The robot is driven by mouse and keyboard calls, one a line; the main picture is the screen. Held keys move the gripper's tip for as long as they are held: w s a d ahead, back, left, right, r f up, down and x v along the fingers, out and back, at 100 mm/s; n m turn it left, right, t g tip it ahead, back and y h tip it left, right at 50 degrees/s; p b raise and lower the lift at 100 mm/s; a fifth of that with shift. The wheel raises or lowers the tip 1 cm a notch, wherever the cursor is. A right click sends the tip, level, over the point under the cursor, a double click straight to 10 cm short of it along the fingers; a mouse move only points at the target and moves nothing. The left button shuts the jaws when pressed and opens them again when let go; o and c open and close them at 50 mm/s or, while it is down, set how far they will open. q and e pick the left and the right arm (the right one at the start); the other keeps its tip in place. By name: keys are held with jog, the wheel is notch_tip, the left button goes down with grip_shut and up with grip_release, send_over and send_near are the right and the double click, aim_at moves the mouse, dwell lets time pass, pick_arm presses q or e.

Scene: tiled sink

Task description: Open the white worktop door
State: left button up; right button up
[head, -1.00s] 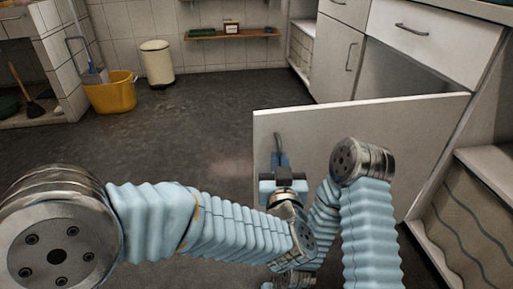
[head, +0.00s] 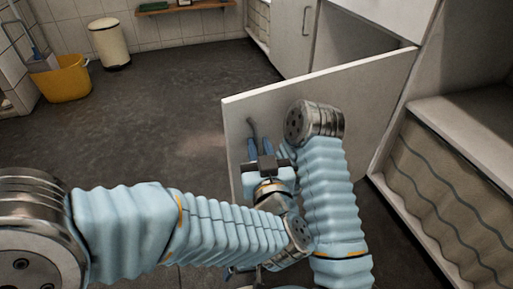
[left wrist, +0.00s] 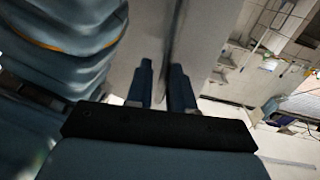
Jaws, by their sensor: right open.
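The white worktop door (head: 385,88) stands swung out from the cabinet at the right in the head view, with a dark bar handle (head: 251,126) near its free edge. My left gripper (head: 261,146) is at the handle, close to the door's face. In the left wrist view its two blue fingers (left wrist: 160,84) are apart, with a narrow gap between them. I cannot tell whether they touch the handle. My right gripper (head: 236,271) is low, below the left forearm, mostly hidden, and open.
An open cabinet bay with a wavy-lined panel (head: 455,185) is at the right. A yellow bucket (head: 64,80) and a cream bin (head: 109,44) stand at the back left. The dark floor (head: 150,125) left of the door is clear.

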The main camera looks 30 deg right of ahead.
pick_arm(q)
jog(key=shift+o, duration=1)
jog(key=shift+a, duration=0.1)
jog(key=b+v, duration=0.1)
jog(key=v, duration=1.2)
jog(key=shift+s, duration=0.35)
